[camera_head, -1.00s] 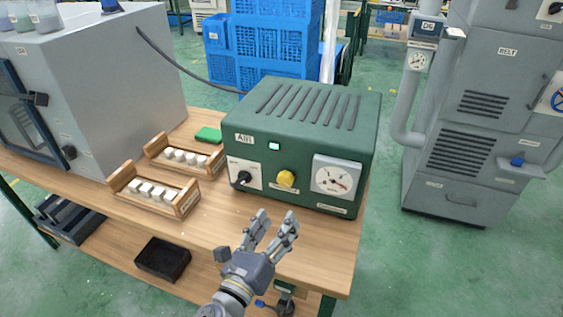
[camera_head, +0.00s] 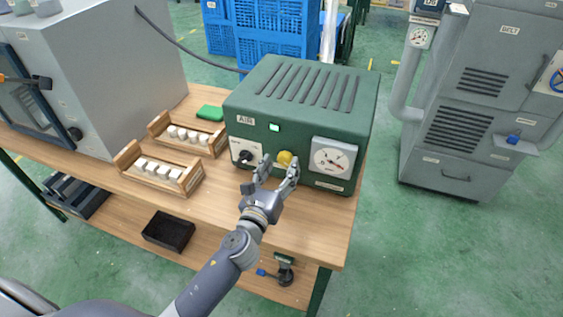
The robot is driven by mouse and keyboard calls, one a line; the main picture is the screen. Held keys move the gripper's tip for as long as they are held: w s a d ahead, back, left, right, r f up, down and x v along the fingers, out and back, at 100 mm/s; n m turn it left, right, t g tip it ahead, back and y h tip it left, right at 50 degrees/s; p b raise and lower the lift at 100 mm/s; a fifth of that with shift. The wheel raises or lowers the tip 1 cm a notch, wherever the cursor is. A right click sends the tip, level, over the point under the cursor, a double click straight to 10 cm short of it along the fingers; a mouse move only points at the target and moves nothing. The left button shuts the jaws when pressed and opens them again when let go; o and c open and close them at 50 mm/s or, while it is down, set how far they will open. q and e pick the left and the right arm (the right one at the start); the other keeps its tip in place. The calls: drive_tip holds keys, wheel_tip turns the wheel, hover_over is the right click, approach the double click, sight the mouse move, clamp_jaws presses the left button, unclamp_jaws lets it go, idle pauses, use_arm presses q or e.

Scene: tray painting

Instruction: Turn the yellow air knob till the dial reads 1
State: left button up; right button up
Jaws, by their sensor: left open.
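The green air unit (camera_head: 300,140) stands on the wooden bench, marked AIR, with a small lit green window. Its yellow knob (camera_head: 285,158) is on the front face, left of the white round dial (camera_head: 333,159). The dial's needle and figures are too small to read. My left gripper (camera_head: 278,167) is open, its fingers pointing at the front face around the lower part of the knob. I cannot tell whether the fingers touch the knob. My right gripper is not in view.
A black switch (camera_head: 246,156) sits on the panel left of the knob. Two wooden racks (camera_head: 190,186) with white pieces and a green block (camera_head: 210,112) lie to the left. A grey cabinet (camera_head: 110,70) stands further left.

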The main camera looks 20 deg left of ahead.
use_arm(q)
drive_tip(key=shift+w, duration=0.75)
drive_tip(key=shift+c, duration=0.6)
drive_tip(key=c, duration=0.9)
drive_tip(key=shift+c, duration=0.2)
